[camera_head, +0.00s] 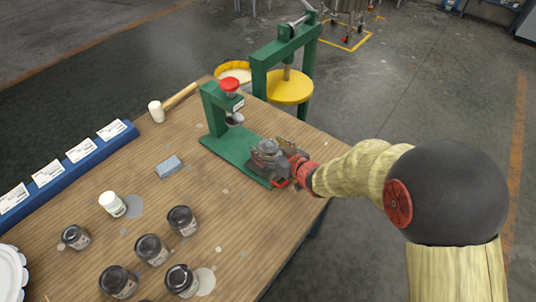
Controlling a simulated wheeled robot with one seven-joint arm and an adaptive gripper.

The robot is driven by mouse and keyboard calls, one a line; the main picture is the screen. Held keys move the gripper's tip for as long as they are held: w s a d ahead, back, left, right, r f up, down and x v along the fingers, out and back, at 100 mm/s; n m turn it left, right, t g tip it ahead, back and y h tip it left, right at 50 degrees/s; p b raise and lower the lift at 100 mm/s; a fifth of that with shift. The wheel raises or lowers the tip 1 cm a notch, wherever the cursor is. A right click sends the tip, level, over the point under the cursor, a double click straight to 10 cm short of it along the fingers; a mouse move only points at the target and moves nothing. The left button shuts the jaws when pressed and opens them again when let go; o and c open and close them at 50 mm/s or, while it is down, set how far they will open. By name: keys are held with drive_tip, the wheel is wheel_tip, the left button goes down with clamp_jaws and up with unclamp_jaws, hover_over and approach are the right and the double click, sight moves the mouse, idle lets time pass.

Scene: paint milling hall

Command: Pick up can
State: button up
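My gripper (279,161) is at the right end of a green bench press base, with its fingers close around a small grey can-like object (267,147). I cannot tell whether the fingers touch it, or whether it rests on the base or is held. Several dark cans with pale labels stand upright on the wooden table at the lower left, such as one near the middle (182,220), one in front (182,281) and one at the left (75,237). They are well apart from my gripper.
The green press (221,110) with a red knob stands on the table (225,215). A mallet (172,103), a grey-blue block (169,167), a white-capped bottle (112,204) and a blue label rack (72,165) are also there. A larger green press (289,80) stands behind. The table's right front is clear.

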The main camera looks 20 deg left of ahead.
drive_tip(key=shift+r, duration=0.1)
drive_tip(key=c, duration=1.5)
